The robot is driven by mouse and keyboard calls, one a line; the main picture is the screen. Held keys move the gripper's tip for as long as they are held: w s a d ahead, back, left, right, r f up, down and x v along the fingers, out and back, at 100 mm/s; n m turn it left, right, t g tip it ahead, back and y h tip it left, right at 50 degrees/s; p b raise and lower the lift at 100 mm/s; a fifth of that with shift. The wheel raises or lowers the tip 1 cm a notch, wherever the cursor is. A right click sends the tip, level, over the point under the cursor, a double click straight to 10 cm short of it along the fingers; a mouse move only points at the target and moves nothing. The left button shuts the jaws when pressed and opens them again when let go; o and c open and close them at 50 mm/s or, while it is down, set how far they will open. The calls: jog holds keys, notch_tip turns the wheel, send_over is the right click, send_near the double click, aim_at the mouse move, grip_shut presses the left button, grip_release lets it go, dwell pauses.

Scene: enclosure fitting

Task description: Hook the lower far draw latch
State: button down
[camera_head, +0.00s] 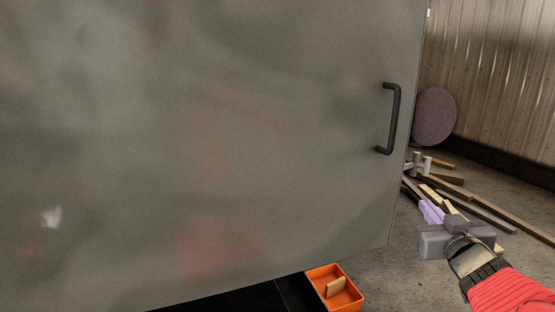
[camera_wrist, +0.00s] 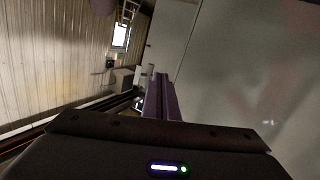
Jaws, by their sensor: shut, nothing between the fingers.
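A large grey enclosure door (camera_head: 230,130) fills most of the head view, with a black bar handle (camera_head: 393,118) near its right edge. In the wrist view the grey panel (camera_wrist: 240,65) fills the right side. I cannot make out a draw latch in either view. My gripper (camera_head: 427,206) is at the lower right of the head view, beyond the door's right edge. Its purple fingers also show in the wrist view (camera_wrist: 160,88), closed together and empty. They point along the panel's side, apart from it as far as I can tell.
An orange tray (camera_head: 333,290) holding a tan block sits on the floor below the door. Several wooden boards (camera_head: 480,205) and pale cylinders (camera_head: 417,162) lie behind my gripper. A round purplish disc (camera_head: 435,116) leans by the corrugated wall (camera_head: 500,75). Bare floor shows at the lower right.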

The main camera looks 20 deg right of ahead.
aim_at(428, 168)
jog(key=s+d+r+t, duration=0.1)
jog(key=s+d+r, duration=0.3)
jog(key=shift+s+m+y, duration=0.3)
jog(key=shift+s+m, duration=0.05)
jog(key=shift+m, duration=0.05)
jog(key=shift+d, duration=0.1)
jog(key=shift+w, duration=0.1)
jog(key=x, duration=1.3)
jog(key=shift+w+d, duration=0.1)
jog(key=shift+w, duration=0.25)
